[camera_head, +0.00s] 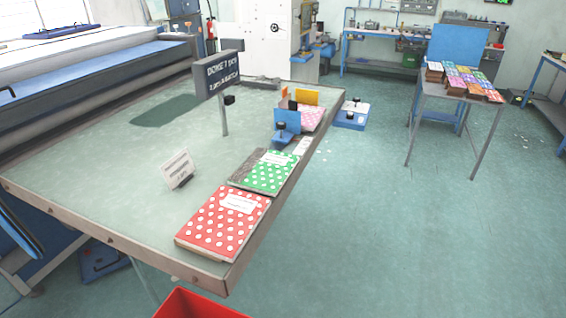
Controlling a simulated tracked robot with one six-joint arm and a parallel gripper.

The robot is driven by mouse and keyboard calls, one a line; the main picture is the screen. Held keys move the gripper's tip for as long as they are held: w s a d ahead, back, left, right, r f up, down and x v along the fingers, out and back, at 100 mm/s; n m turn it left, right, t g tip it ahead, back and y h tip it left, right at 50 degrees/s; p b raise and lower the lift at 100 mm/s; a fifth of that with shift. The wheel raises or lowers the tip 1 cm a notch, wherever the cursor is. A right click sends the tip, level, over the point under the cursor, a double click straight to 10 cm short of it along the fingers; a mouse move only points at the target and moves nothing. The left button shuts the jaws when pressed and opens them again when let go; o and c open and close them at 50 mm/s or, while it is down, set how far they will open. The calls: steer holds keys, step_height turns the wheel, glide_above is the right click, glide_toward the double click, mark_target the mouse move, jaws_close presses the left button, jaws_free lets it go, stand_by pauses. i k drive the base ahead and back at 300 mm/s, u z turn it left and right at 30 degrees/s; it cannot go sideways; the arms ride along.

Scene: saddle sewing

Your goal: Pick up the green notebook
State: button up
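The green notebook (262,174) has white polka dots and a white label. It lies flat on the large table (130,200), close to its right edge, and a dark grey strip shows along its far left side. A red notebook (215,226) with white dots and a label lies just in front of it, near the table's front corner. My gripper is not in view.
A blue stand (287,124) and a pink notebook (313,118) are behind the green notebook. A small white card (177,168) and a dark sign (222,74) stand on the table. A red bin (200,304) sits below the front corner.

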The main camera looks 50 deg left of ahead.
mark_target(265, 172)
steer(key=i, duration=2.65)
steer(key=u, duration=2.95)
